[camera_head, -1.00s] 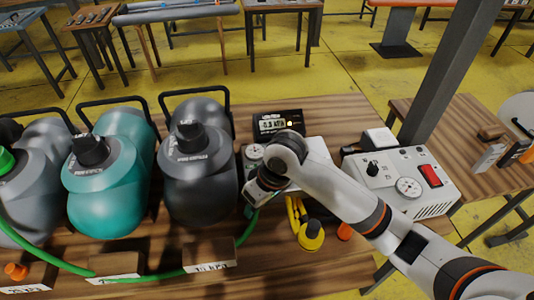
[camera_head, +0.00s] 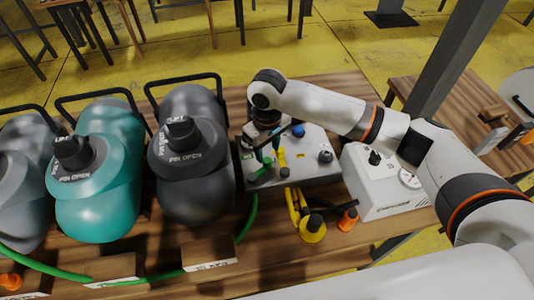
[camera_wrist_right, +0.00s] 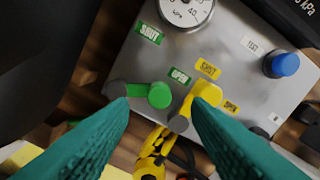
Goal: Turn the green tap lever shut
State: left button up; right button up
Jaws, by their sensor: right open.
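The green tap lever (camera_wrist_right: 136,91) is on a grey panel (camera_wrist_right: 113,58). In the right wrist view it points left from its round hub to a dark grey end. A green SHUT label (camera_wrist_right: 149,33) is above it and a green OPEN label (camera_wrist_right: 179,75) is right of the hub. My right gripper (camera_wrist_right: 160,107) is open, its teal fingers pointing at the panel, one on each side of the green hub in the picture. I cannot tell whether they touch the lever. In the head view the right gripper (camera_head: 267,152) is over the panel. My left gripper is not in view.
A yellow tap lever (camera_wrist_right: 204,94) sits close beside the green one, near the right fingertip. A blue knob (camera_wrist_right: 285,64) and a gauge (camera_wrist_right: 184,5) are on the panel. A dark grey tank (camera_head: 193,182) stands left of the panel; a green hose (camera_head: 247,222) runs in front.

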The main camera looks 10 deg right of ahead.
aim_at(267, 160)
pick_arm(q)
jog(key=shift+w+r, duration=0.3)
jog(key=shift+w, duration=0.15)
pick_arm(e)
jog(key=shift+f, duration=1.95)
grip_shut()
